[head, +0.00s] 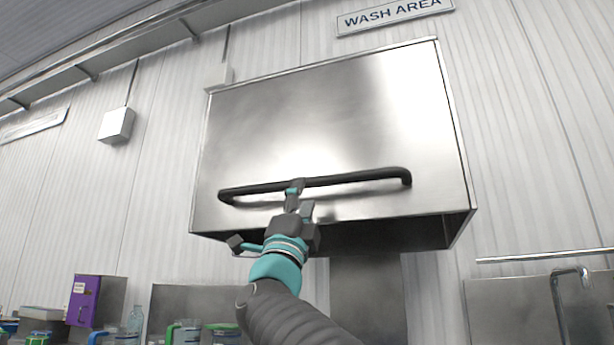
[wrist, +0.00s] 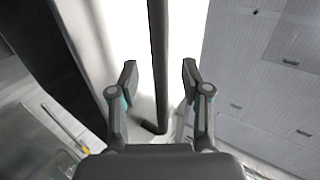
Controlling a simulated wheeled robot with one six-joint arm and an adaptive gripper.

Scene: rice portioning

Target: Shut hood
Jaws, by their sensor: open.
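The hood (head: 330,120) is a brushed steel box on the wall, with its flat front panel facing me and a dark open underside. A long black bar handle (head: 350,178) runs across the lower part of the panel. My gripper (head: 296,188) is at the handle, a little left of its middle. In the wrist view the handle (wrist: 158,60) passes between the two open fingers (wrist: 158,85), with a gap on each side. The far side of the handle behind the fingers is partly hidden in the head view.
A steel backsplash panel (head: 367,300) is below the hood. A purple box (head: 83,300) and several containers stand at the lower left. A tap (head: 572,272) and a wall rail (head: 540,256) are at the lower right. The wall beside the hood is mostly clear.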

